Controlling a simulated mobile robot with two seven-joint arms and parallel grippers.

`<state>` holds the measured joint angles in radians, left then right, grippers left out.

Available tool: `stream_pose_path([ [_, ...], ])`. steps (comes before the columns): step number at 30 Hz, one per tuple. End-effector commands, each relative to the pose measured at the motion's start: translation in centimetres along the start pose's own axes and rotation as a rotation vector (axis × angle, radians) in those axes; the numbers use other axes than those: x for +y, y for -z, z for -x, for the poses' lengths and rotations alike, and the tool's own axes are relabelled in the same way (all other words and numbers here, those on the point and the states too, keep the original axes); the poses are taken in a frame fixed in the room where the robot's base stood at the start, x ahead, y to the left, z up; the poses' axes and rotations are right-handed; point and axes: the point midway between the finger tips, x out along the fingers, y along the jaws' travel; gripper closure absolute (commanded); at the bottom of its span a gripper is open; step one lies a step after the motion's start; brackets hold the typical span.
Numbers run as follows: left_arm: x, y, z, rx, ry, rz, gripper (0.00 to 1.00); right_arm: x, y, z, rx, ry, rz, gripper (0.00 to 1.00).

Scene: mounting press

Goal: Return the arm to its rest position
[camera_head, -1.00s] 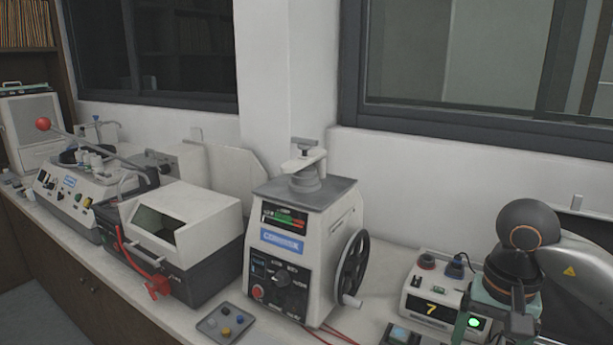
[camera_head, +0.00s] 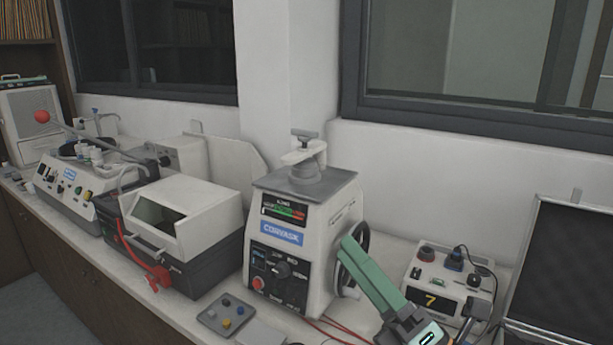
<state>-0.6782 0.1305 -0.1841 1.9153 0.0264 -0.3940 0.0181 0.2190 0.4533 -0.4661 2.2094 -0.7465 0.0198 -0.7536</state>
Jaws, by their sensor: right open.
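My right gripper (camera_head: 412,318) is at the lower right, partly cut off by the bottom edge. It is open, and I see nothing held in it. A long green part of it reaches up and left in front of the mounting press's handwheel (camera_head: 361,246), hiding part of the wheel. I cannot tell whether they touch. The white mounting press (camera_head: 335,240) stands upright on the bench, with its grey top plate and clamp (camera_head: 306,170) in plain view. My left gripper is not in view.
A control box showing 7 (camera_head: 425,270) stands right of the press, near a dark open case (camera_head: 560,265). A tray of coloured samples (camera_head: 214,324) lies in front. A white-lidded machine (camera_head: 200,205) and other devices fill the left. The wall and windows are behind.

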Motion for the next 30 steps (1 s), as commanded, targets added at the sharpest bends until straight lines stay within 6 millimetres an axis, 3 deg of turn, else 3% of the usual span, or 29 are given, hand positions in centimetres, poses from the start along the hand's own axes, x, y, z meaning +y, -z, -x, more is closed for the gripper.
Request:
stream_pose_path([
  [3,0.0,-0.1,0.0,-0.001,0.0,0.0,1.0,-4.8,-2.9,3.3,-0.252,0.209,-0.321,0.16],
  [6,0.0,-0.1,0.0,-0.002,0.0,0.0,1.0,-9.2,-4.0,7.5,-0.464,0.385,-0.574,0.16],
  [10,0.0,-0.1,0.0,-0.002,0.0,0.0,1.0,-14.3,-3.0,14.9,-0.751,0.622,-0.881,0.16],
  [13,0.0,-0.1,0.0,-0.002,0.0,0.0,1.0,-16.9,-0.6,21.2,-0.975,0.806,-1.089,0.16],
  [15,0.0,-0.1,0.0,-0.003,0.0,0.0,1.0,-17.8,1.5,25.2,-1.115,0.919,-1.203,0.16],
  [18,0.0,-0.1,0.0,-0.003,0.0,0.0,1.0,-18.0,4.1,29.6,-1.275,1.047,-1.316,0.16],
  [24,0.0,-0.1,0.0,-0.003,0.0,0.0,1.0,-16.8,8.5,35.9,-1.52,1.247,-1.451,0.16],
  [30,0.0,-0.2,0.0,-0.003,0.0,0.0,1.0,-14.3,12.4,40.6,-1.728,1.422,-1.53,0.16],
])
